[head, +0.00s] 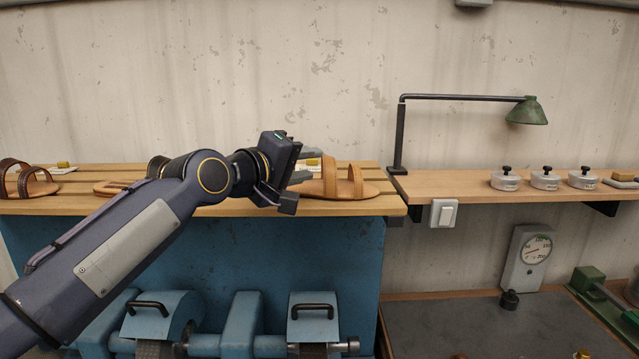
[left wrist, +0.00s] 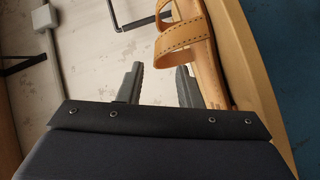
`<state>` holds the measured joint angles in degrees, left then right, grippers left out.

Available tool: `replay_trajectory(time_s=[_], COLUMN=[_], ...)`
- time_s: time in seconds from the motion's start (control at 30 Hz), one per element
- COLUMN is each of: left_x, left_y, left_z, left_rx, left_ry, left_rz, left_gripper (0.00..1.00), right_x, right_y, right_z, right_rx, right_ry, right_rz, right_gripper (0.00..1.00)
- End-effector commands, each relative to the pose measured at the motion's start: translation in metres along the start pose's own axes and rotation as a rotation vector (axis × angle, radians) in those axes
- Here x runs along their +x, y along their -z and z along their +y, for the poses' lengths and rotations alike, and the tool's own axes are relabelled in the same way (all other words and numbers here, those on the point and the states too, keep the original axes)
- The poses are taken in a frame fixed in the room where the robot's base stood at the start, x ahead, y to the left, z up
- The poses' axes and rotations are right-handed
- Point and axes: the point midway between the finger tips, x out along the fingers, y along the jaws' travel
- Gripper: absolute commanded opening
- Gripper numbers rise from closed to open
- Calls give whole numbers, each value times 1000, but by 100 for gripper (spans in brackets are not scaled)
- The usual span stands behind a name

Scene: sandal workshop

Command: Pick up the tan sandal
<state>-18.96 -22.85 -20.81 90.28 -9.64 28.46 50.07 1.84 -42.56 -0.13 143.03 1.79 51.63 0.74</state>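The tan sandal (head: 357,186) lies on the right end of the slatted wooden shelf, with two upright straps. It also shows in the left wrist view (left wrist: 184,38), at the top, right of centre. My left gripper (head: 303,181) is beside the sandal's left end in the head view. In the left wrist view its two fingers (left wrist: 160,84) are apart with nothing between them; the right finger is close to the sandal's sole, and I cannot tell if they touch. My right gripper is in neither view.
A brown sandal (head: 30,182) and another sandal partly behind my left arm (head: 112,187) lie on the shelf (head: 235,209). A lamp (head: 527,112) with a black post (head: 399,140) stands right of the tan sandal. Several lidded tins (head: 545,181) stand further right.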

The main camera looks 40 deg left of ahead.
Motion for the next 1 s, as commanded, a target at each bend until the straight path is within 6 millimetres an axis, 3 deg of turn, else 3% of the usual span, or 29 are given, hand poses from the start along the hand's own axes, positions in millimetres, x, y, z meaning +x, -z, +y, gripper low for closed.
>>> replay_trajectory(time_s=[0.4, 0.7, 0.93, 1.0], left_x=[55, 59, 59, 59], left_y=[0, 1, 1, 1], left_z=[4, 4, 4, 4], left_rx=[1, 2, 1, 1], left_ry=[0, 0, 0, 0], left_rz=[-3, -1, -1, -1], left_gripper=[32, 32, 2, 0], right_x=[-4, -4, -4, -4], right_y=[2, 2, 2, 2], right_z=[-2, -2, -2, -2], right_rx=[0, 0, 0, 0], right_ry=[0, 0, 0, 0], right_rz=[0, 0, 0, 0], right_gripper=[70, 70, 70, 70])
